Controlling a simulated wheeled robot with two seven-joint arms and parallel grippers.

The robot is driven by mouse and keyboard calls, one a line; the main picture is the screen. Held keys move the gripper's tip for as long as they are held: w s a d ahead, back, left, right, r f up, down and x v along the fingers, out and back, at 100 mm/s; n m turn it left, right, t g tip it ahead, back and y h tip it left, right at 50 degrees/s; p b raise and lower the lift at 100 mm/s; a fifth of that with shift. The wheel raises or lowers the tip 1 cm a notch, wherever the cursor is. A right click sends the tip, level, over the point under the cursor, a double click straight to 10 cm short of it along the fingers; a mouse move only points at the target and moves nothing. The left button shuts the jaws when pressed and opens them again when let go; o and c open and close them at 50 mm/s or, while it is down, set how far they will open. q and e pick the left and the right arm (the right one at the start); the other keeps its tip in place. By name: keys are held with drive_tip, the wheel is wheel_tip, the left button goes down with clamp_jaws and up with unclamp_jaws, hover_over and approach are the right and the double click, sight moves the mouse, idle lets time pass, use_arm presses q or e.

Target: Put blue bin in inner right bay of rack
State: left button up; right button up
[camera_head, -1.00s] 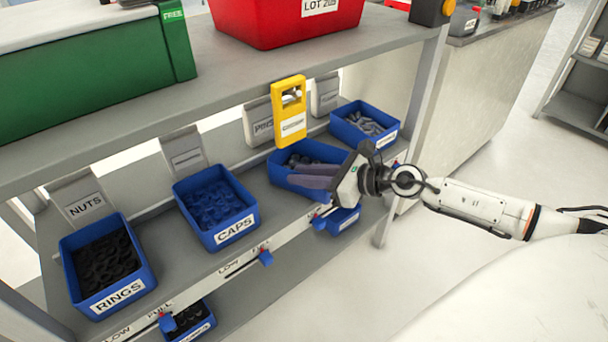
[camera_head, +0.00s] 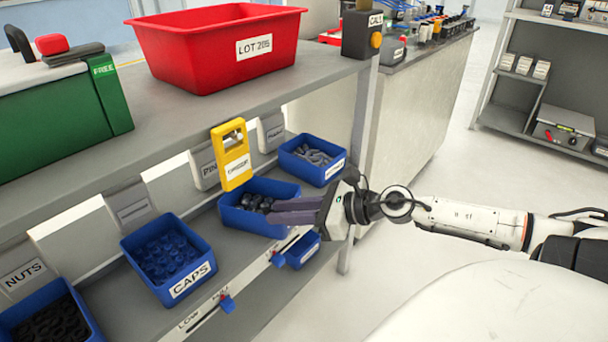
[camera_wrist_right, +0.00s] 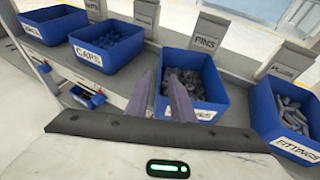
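A blue bin (camera_head: 235,213) with dark parts in it stands on the sloped lower shelf of the rack (camera_head: 110,295), between the CAPS bin (camera_head: 165,260) and the rightmost bin (camera_head: 312,160). In the right wrist view this bin (camera_wrist_right: 215,85) sits below the tag PINS (camera_wrist_right: 207,38). My right gripper (camera_head: 270,211) is at the bin's front, its fingers overlapping the front rim in view. In the right wrist view the gripper (camera_wrist_right: 159,74) shows its fingers a little apart. They hide part of the bin's front label; contact is unclear. My left gripper is out of view.
A yellow tag (camera_head: 232,155) hangs from the upper shelf edge above the bin. The upper shelf holds a red LOT bin (camera_head: 215,50) and a green case (camera_head: 50,105). A rack post (camera_head: 362,130) stands right of the bays. The floor on the right is clear.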

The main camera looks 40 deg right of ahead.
drive_tip(key=s+a+f+m+t+h, duration=0.1)
drive_tip(key=s+a+f+m+h, duration=0.25)
drive_tip(key=m, duration=0.95)
drive_tip(key=s+a+f+m+t+h, duration=0.15)
drive_tip(key=s+f+m, duration=0.4)
drive_tip(key=m, duration=0.65)
use_arm(q)
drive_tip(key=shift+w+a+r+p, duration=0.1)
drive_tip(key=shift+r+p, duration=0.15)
drive_tip(key=shift+p, duration=0.2)
use_arm(e)
drive_tip(key=s+a+f+m+g+y, duration=0.1)
drive_tip(key=s+a+f+m+g, duration=0.1)
drive_tip(key=a+m, duration=0.5)
drive_tip(key=s+a+f+m+g+y, duration=0.1)
drive_tip(key=s+a+f+m+g, duration=0.2)
drive_tip(key=a, duration=0.7)
drive_tip(key=s+f+m, duration=0.2)
drive_tip(key=s+m, duration=0.1)
drive_tip(key=m, duration=0.1)
drive_tip(key=shift+s+f+m, duration=0.15)
drive_tip(key=shift+s+m, duration=0.2)
drive_tip(key=shift+m, duration=0.05)
